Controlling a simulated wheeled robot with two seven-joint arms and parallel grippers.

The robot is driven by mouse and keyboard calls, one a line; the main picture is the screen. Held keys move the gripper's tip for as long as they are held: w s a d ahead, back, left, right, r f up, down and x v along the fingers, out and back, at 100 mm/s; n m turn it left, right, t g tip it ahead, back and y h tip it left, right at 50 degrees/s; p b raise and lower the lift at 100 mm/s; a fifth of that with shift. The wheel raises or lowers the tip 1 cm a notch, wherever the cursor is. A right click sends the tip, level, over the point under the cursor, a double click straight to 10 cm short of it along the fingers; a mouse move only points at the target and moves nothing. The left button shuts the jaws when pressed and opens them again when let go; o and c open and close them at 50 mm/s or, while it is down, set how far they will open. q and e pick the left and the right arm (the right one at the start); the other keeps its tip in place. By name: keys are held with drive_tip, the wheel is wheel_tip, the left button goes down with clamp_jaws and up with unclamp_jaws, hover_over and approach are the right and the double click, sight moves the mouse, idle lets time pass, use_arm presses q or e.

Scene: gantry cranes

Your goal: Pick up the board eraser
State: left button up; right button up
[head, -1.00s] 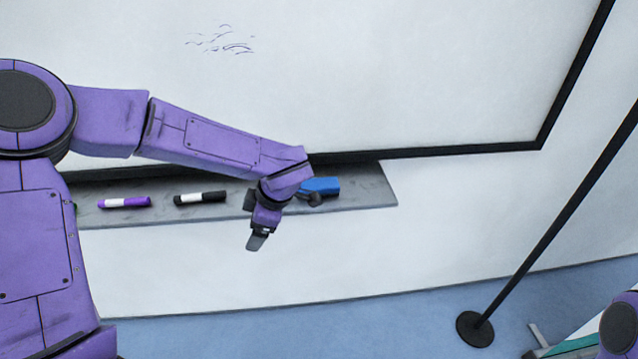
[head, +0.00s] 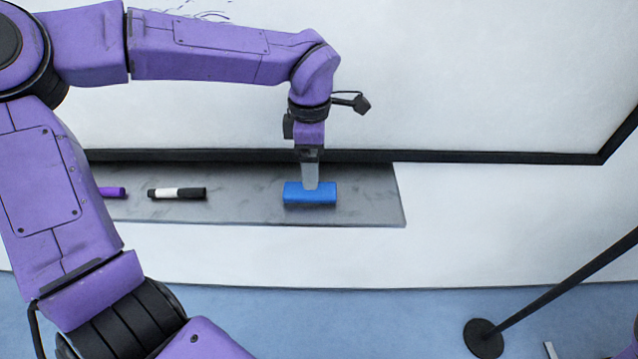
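The board eraser (head: 297,196) is a blue block lying on the grey ledge under the whiteboard, right of the markers. My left gripper (head: 310,182) points down over it. Its visible grey finger overlaps the upper middle of the eraser in the picture. Only one finger shows, seen edge-on, so I cannot tell how far the gripper is open or whether it touches the eraser.
A black and white marker (head: 177,193) and a purple marker (head: 113,192) lie on the ledge (head: 370,205) to the left. The whiteboard (head: 480,80) rises behind. A black post base (head: 484,338) stands on the blue floor at lower right. The ledge right of the eraser is clear.

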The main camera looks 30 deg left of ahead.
sight(310, 193)
use_arm(q)
drive_tip(key=shift+s+a+f, duration=0.15)
drive_tip(key=shift+s+f, duration=0.6)
drive_tip(key=shift+f, duration=0.15)
drive_tip(key=f, duration=0.2)
drive_tip(key=w+f, duration=0.1)
drive_tip(key=f+p, duration=0.1)
drive_tip(key=f, duration=0.1)
drive_tip(key=shift+w+f, duration=0.3)
drive_tip(key=shift+s, duration=0.2)
drive_tip(key=shift+c, duration=0.9)
drive_tip(key=c, duration=1)
